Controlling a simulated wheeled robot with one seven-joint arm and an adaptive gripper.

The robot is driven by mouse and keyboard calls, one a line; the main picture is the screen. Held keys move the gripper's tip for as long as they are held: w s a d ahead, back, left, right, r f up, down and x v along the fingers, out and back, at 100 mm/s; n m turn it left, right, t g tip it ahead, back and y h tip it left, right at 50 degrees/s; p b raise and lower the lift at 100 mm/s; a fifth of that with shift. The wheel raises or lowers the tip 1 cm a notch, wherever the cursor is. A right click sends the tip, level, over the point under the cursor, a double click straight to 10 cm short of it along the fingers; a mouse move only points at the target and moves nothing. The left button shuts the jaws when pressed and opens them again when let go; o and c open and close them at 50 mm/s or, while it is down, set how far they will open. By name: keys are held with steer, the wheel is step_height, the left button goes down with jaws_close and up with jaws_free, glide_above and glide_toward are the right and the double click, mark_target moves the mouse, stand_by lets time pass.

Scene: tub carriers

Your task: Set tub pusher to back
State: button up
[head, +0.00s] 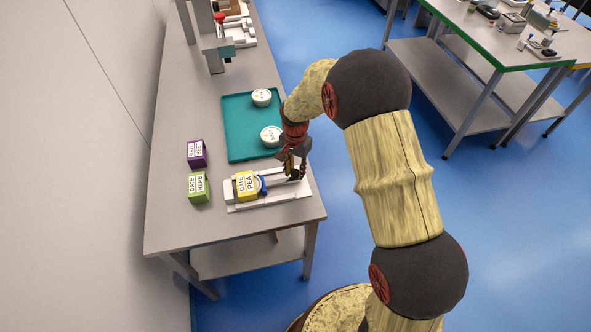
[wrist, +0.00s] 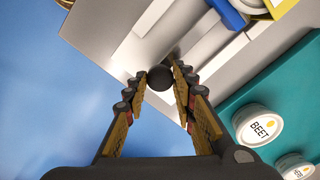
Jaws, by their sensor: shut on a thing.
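The tub pusher is a pale device on a white base (head: 270,200) at the near end of the bench, with a blue part (head: 263,186) beside a yellow box marked DATE PEA (head: 246,184). The blue part also shows at the top of the wrist view (wrist: 228,12). A round black knob (wrist: 160,78) sits between my fingertips in the wrist view. My gripper (head: 293,172) is shut on this knob at the right end of the device. In the head view my fingers largely hide the knob.
A teal tray (head: 237,137) with two white tubs, one (head: 262,97) far and one marked BEET (wrist: 258,125) near, lies just behind the device. Purple (head: 197,153) and green (head: 198,187) boxes stand to the left. A press-like stand (head: 215,50) is farther back.

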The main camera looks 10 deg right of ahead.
jaws_close()
steer(key=d, duration=1.4)
steer(key=shift+d+p, duration=0.15)
steer(key=shift+p, duration=0.25)
steer(key=o, duration=0.8)
jaws_free()
steer(key=shift+d, duration=0.2)
steer(key=shift+o, duration=0.8)
steer(key=shift+a, duration=0.1)
step_height(320, 180, up, 12)
